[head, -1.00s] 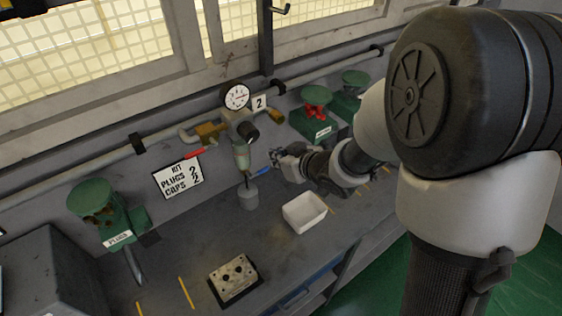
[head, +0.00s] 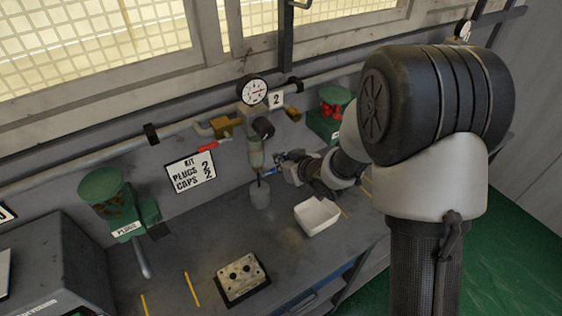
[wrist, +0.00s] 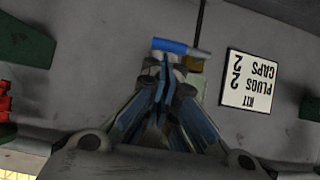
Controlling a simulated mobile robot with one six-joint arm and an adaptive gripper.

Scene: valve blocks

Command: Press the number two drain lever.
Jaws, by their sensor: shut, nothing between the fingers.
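The valve block with the number 2 plate (head: 276,100) is on the back wall, with a round dial gauge (head: 253,92) and a pale bowl (head: 255,153) below. A small blue-handled lever (head: 268,172) sticks out low on this block. It also shows in the wrist view (wrist: 178,46), lying across just beyond my fingertips. My gripper (head: 280,160) is at the right of the block, beside the blue lever. In the wrist view its fingers (wrist: 165,75) are together and empty. I cannot tell whether they touch the lever. A red-handled lever (head: 208,147) is at the block's left.
A grey cup (head: 260,194) stands under the bowl. A white tray (head: 316,217) and a small panel box (head: 241,278) are on the bench. Green dispensers stand left (head: 112,204) and right (head: 325,122). A kit sign (head: 190,171) is on the wall.

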